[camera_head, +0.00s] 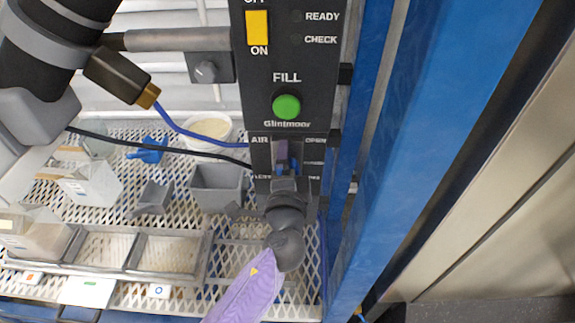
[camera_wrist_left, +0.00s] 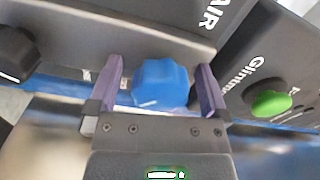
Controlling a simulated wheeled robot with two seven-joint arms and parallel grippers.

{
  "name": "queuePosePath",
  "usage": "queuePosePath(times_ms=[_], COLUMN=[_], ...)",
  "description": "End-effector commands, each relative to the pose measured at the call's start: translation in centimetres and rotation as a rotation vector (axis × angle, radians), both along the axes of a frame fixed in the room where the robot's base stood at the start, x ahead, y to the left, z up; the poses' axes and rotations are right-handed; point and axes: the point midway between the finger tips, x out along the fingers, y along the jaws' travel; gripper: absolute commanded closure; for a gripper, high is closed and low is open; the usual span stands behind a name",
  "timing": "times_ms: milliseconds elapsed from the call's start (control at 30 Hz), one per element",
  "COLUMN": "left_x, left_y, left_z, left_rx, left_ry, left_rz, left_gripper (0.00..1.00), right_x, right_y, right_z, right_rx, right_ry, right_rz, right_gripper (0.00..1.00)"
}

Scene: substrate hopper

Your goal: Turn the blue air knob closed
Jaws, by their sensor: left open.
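The blue air knob (camera_wrist_left: 160,84) shows in the left wrist view, next to the "AIR" lettering on the dark panel. My left gripper (camera_head: 287,158) is at the air section of the control panel in the head view. Its two purple fingers stand open, one on each side of the knob, with a visible gap at each side in the left wrist view. In the head view the gripper mostly hides the knob, so its setting cannot be read. My right gripper is in neither view.
Above the air section is a green FILL button (camera_head: 286,107), with a yellow switch (camera_head: 257,27) higher up. A blue post (camera_head: 400,150) stands close to the right.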

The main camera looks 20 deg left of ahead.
Motion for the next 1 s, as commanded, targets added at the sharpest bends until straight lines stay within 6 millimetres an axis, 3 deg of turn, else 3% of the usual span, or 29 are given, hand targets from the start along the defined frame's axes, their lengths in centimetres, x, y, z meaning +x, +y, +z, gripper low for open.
queuePosePath(times_ms=[133, 500, 1000], left_x=[-1.6, -8.8, -9.5], left_y=[-0.5, -2.6, -2.8], left_z=[0.0, -0.1, 0.0], left_rx=[-0.001, 0.000, 0.000], left_ry=[0.003, 0.002, 0.000], left_rz=[-0.002, -0.001, -0.001], left_gripper=[0.00, 0.00, 0.00], right_x=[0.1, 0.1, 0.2], right_y=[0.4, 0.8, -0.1], right_z=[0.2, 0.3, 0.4], right_rx=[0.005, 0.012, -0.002], right_ry=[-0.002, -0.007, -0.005], right_rz=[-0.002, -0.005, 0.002], right_gripper=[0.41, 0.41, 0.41])
